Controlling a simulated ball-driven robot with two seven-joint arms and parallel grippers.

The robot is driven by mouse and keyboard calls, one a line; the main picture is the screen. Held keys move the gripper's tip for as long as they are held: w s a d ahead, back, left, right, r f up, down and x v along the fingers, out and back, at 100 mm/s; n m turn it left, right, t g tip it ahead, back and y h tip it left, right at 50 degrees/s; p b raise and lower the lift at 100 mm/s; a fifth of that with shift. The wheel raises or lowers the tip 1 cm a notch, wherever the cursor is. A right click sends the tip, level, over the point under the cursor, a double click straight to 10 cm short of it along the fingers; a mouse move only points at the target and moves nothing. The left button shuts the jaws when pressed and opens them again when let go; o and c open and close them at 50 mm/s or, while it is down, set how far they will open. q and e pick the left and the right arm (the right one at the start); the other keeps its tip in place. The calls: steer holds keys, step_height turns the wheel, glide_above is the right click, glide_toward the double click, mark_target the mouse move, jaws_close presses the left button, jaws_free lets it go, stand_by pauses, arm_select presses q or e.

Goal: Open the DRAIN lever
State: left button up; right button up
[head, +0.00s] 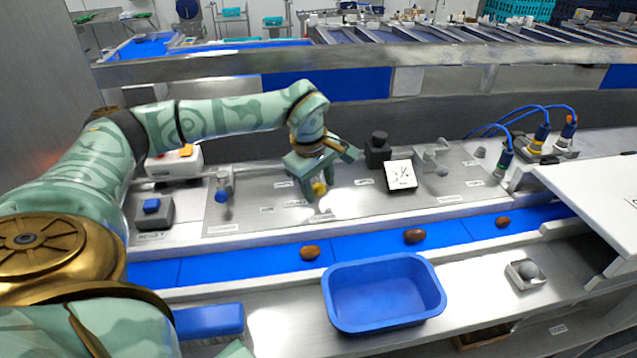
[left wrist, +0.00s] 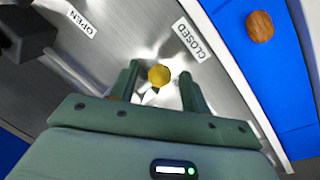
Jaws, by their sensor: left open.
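A lever with a yellow knob (head: 319,188) stands on the steel panel (head: 255,192). Its knob (left wrist: 159,75) also shows in the left wrist view, nearer the CLOSED label (left wrist: 191,39) than the OPEN label (left wrist: 76,20). No DRAIN lettering is readable on it. My left gripper (head: 318,172) reaches down over the knob. In the left wrist view the open fingers (left wrist: 158,88) stand on either side of it, with gaps visible. The lever's shaft is mostly hidden below the knob. My right gripper is not in view.
A blue-handled valve (head: 222,190) stands left, and a black block (head: 377,150) and white gauge (head: 401,175) right. A blue belt (head: 365,243) carries brown dates in front, with a blue tub (head: 338,318) nearer. Cabled sensors (head: 539,138) stand at the right.

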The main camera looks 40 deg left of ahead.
arm_select(q)
steer(key=c, duration=1)
